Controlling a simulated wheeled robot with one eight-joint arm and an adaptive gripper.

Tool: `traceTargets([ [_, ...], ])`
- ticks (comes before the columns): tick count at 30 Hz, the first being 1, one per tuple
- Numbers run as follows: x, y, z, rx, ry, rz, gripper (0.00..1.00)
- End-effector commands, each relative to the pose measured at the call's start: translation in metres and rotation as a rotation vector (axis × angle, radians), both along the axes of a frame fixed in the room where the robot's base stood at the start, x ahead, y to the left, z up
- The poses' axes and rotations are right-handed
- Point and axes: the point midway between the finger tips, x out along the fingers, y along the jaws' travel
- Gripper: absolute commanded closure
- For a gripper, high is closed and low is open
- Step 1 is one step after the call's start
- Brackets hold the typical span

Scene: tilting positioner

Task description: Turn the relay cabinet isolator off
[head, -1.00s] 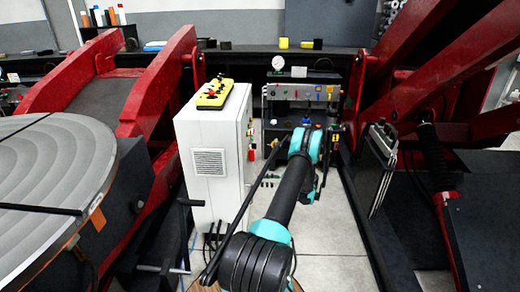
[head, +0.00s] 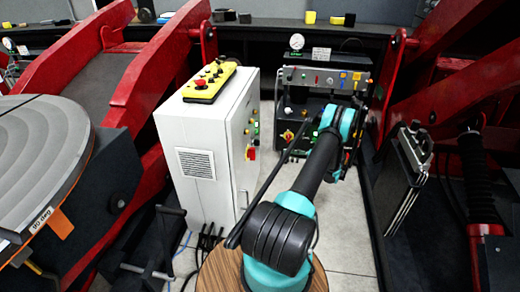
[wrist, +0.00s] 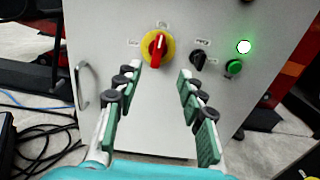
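The relay cabinet (head: 205,140) is the white box left of my arm in the head view; its front panel (wrist: 150,110) fills much of the wrist view. The isolator (wrist: 157,48) has a red handle on a yellow round plate, also visible small on the cabinet's side in the head view (head: 251,153). The handle stands near upright, its top tilted slightly right. My gripper (wrist: 159,76) is open and empty, its two green-padded fingers spread below the isolator, apart in the picture. Contact with the panel cannot be seen. In the head view my arm hides the gripper.
Right of the isolator are a black selector knob (wrist: 198,60), a green button (wrist: 233,67) and a lit lamp (wrist: 244,46). A metal door handle (wrist: 83,88) stands at left. A yellow pendant (head: 210,80) lies on the cabinet. Red positioner frames flank both sides.

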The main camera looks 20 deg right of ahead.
Motion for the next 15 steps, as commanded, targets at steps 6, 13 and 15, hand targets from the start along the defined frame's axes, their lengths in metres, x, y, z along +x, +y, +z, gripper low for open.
traceTargets([
  [6,0.017,0.026,0.0,0.0,0.0,0.004,0.6],
  [13,0.043,0.064,0.0,0.0,0.0,0.004,0.6],
  [15,0.051,0.076,0.0,0.0,0.0,0.003,0.6],
])
